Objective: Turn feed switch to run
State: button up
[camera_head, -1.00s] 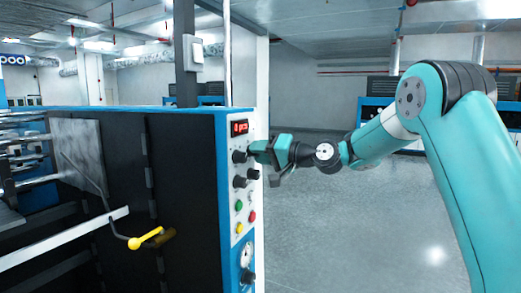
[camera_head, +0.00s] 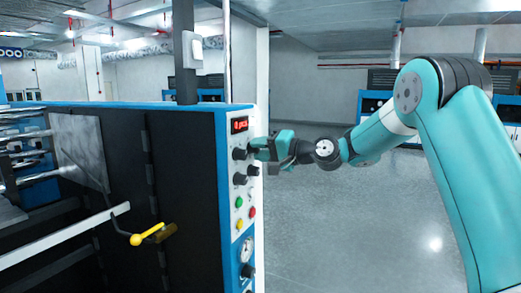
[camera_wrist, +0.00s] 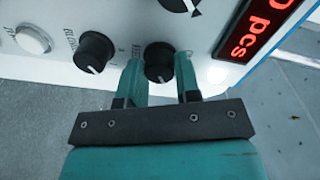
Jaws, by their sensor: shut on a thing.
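The feed switch, a round black knob (camera_wrist: 159,61) with a white pointer mark, sits on the light control panel (camera_head: 233,210). In the wrist view it stands between my two fingers, its mark towards my palm. My gripper (camera_wrist: 158,80) is shut on this knob, one finger on each side. In the head view my gripper (camera_head: 257,150) reaches the panel's upper right from the right and hides the knob. The lettering beside the knob is mostly covered or too small to read.
Another black knob (camera_wrist: 94,52) is close beside my left finger in the wrist view. A red counter display (camera_head: 239,125) is above the knobs. Green and red buttons and a gauge are lower. A yellow-handled lever (camera_head: 146,236) juts from the machine's dark side. Open floor lies right.

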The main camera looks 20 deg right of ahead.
jog(key=o, duration=0.9)
jog(key=b+v, duration=0.7)
jog(key=v, duration=1)
jog(key=shift+s+d, duration=0.15)
jog(key=shift+s, duration=0.05)
